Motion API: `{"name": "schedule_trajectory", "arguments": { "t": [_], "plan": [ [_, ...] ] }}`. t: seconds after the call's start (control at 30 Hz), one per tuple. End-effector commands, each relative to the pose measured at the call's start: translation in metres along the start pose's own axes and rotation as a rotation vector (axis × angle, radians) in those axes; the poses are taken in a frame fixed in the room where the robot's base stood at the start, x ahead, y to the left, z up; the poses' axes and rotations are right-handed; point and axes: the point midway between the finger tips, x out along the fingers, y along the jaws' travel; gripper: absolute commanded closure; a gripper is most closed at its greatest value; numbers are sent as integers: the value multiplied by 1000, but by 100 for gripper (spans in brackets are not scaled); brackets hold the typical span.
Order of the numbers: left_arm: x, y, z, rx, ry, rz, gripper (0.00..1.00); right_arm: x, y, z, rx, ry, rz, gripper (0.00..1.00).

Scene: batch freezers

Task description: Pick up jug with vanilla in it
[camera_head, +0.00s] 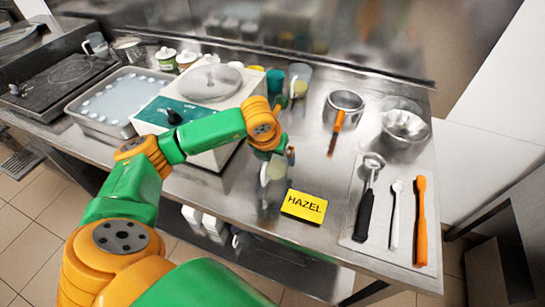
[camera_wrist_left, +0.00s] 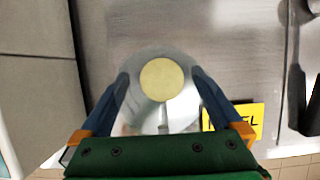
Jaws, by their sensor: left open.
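A clear jug with pale yellow contents (camera_wrist_left: 162,80) stands on the steel counter; in the head view (camera_head: 272,170) my gripper partly hides it. From above, its round yellow contents show between the fingers of my left gripper (camera_wrist_left: 158,76). The fingers are open, one on each side of the jug; I cannot tell whether they touch it. In the head view the left gripper (camera_head: 279,156) is at the counter's front part, at the jug. My right gripper is not in view.
A white machine (camera_head: 208,82) is behind my left arm. Steel bowls (camera_head: 405,126) and a mat with scoop, spoon and orange spatula (camera_head: 421,215) are at the right.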

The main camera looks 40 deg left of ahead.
Motion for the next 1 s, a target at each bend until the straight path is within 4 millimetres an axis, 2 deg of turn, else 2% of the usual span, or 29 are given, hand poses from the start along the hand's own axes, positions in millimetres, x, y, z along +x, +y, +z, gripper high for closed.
{"name": "schedule_trajectory", "arguments": {
  "t": [0.03, 0.27, 0.53, 0.67, 0.77, 0.93, 1.0],
  "plan": [
    [0, 0, 0, 0, 0, 0, 8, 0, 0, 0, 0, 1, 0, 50],
    [0, 0, 0, 0, 0, -1, 70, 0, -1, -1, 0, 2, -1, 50],
    [-2, 0, 1, -1, -2, -2, 70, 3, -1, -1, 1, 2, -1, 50],
    [-14, -1, 7, -2, -6, -4, 70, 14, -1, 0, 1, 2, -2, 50],
    [-38, 6, 10, -3, -8, -1, 70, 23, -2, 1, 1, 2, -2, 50],
    [-94, 32, 0, -2, -10, 1, 70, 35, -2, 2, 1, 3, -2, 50],
    [-107, 47, -14, -4, -8, 5, 70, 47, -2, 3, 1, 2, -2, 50]
  ]
}}
